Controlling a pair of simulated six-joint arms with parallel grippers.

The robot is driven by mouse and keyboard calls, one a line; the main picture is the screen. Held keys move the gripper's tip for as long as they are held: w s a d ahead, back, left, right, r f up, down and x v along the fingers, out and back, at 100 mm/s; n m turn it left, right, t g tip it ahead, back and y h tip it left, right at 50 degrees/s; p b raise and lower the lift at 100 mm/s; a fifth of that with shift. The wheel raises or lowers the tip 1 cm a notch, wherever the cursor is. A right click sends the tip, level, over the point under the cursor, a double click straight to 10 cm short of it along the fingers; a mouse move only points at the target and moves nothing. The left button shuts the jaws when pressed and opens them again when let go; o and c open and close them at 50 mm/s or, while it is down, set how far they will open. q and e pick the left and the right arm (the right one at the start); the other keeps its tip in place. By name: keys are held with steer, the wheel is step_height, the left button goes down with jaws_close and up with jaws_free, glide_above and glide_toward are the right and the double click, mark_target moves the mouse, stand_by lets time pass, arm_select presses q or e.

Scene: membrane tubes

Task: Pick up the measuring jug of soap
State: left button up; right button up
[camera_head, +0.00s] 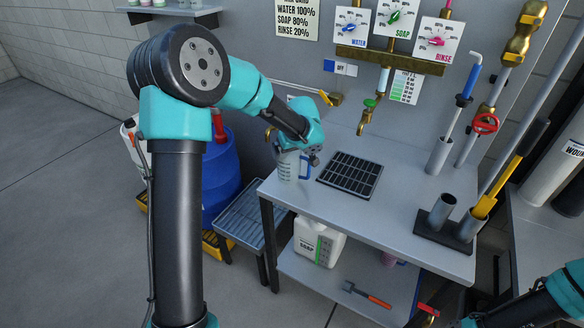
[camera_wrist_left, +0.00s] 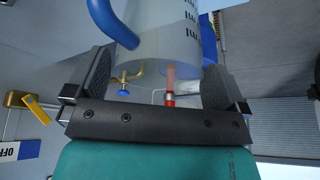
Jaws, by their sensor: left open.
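The measuring jug (camera_head: 288,166), pale and translucent with a blue handle, stands upright near the left edge of the grey bench. My left gripper (camera_head: 312,158) is right beside and above it, partly covering its upper part. In the left wrist view the jug (camera_wrist_left: 165,32) shows its printed marks and the blue handle, in line with the gap between the two fingers of my left gripper (camera_wrist_left: 155,78). The fingers are apart; I cannot tell if either touches the jug. The jug's contents are not clear. Only part of my right arm shows at the bottom right; its gripper is out of view.
A black drain grate (camera_head: 350,174) lies right of the jug, under a brass tap (camera_head: 366,115). Dark tube holders (camera_head: 445,222) stand at the bench's right. A white soap canister (camera_head: 318,240) is on the lower shelf. A blue drum (camera_head: 222,178) stands left of the bench.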

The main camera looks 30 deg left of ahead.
arm_select(q)
steer(key=shift+x, duration=1.25)
steer(key=shift+c, duration=0.5)
steer(key=c, duration=0.8)
